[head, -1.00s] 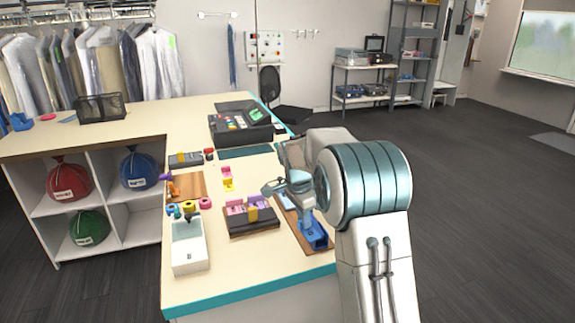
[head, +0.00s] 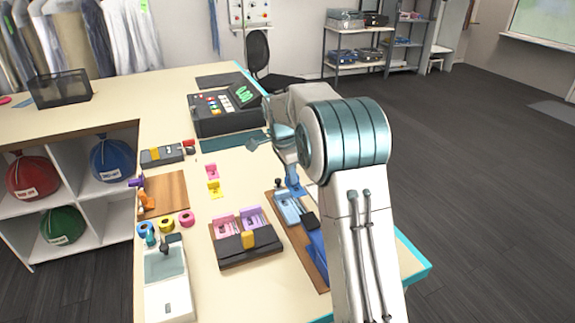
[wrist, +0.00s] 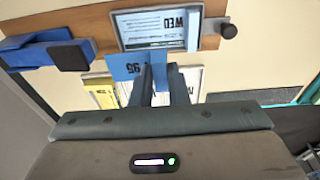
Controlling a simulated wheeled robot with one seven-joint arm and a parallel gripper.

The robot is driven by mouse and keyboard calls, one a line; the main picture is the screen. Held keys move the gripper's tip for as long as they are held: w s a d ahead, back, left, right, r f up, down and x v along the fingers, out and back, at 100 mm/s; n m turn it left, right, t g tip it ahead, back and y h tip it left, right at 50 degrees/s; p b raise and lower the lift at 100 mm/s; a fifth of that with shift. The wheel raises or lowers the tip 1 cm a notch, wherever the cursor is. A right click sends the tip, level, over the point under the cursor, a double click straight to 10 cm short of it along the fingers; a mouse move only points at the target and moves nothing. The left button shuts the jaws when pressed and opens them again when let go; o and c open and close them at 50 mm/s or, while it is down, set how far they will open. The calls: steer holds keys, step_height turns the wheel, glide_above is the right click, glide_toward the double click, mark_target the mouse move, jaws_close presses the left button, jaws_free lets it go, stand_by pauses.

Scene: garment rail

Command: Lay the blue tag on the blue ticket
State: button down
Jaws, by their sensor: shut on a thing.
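My gripper (wrist: 162,88) is shut on the blue tag (wrist: 128,66), a flat blue piece printed "95". In the head view the blue tag (head: 293,184) shows below my wrist, near the far end of the wooden board. The light-blue holder (wrist: 200,30) with a white "WED" card lies on that board, just beyond the tag in the wrist view; it also shows in the head view (head: 287,208). I cannot make out a separate blue ticket; my fingers and arm hide part of the counter. A yellow ticket (wrist: 101,96) lies beside my fingers.
A blue stapler-like tool (wrist: 45,50) sits on the board. A black tray (head: 248,253) with pink and purple pieces stands left of it. Pink (head: 212,171) and yellow (head: 214,187) pieces lie on the counter. The black till (head: 225,118) stands beyond.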

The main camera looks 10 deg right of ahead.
steer(key=shift+s+f+b, duration=0.2)
steer(key=shift+f+b, duration=0.3)
steer(key=shift+f, duration=0.1)
steer(key=shift+f+b, duration=2.4)
steer(key=shift+f, duration=1.2)
steer(key=shift+a+f, duration=0.1)
steer(key=shift+f, duration=0.15)
steer(key=c, duration=0.8)
jaws_free()
steer(key=shift+c, duration=0.2)
steer(key=shift+r, duration=0.1)
steer(key=shift+r+p, duration=1.6)
steer(key=shift+r, duration=0.85)
